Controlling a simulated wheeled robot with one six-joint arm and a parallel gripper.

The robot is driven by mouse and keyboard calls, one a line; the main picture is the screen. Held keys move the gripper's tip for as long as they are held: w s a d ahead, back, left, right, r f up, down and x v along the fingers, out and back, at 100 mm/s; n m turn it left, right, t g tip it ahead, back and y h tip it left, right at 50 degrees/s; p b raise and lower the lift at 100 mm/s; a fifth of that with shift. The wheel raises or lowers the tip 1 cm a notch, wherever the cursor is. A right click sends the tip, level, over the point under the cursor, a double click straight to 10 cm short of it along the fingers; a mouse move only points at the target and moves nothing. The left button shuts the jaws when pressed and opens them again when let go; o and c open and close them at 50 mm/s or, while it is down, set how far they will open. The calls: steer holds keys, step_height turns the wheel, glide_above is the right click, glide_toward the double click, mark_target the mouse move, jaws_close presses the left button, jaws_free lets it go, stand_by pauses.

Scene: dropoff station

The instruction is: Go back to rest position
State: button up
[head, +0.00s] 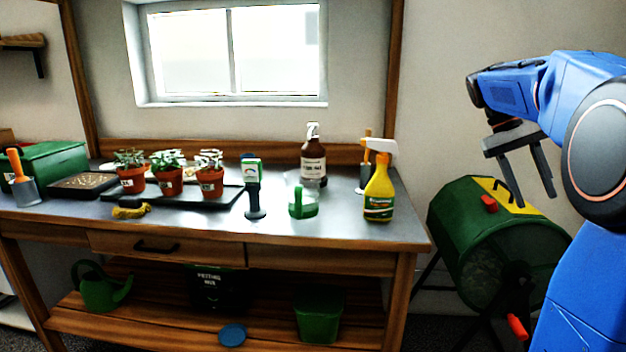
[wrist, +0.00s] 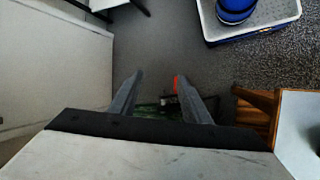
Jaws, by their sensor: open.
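My gripper (head: 533,196) hangs at the right of the head view, in front of the wall and over the green compost tumbler (head: 475,245). Its two dark fingers point down and stand apart with nothing between them. In the wrist view the fingers of my gripper (wrist: 158,88) are also spread and empty. Below them, part of the green tumbler with a red handle (wrist: 176,84) shows, mostly hidden by the gripper. My blue arm is raised and bent, clear of the bench.
The potting bench (head: 340,228) stands left of my arm. On it are potted plants (head: 170,182), a yellow spray bottle (head: 379,190), a brown bottle (head: 313,160) and a green box (head: 55,160).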

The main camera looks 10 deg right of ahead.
steer(key=s+a+f+n+t+y, duration=0.1)
steer(key=s+a+f+t, duration=0.2)
steer(key=s+a+f, duration=0.3)
steer(key=s+a+f+n+t+y, duration=0.1)
steer(key=s+a+f+n+t, duration=0.1)
steer(key=s+a+f, duration=0.4)
steer(key=s+a+f+n+t+y, duration=0.1)
steer(key=s+a+f+t, duration=0.4)
steer(key=a+f, duration=0.6)
steer(key=a, duration=0.4)
steer(key=shift+s+n, duration=0.4)
steer(key=shift+d+r, duration=0.1)
steer(key=shift+c, duration=0.3)
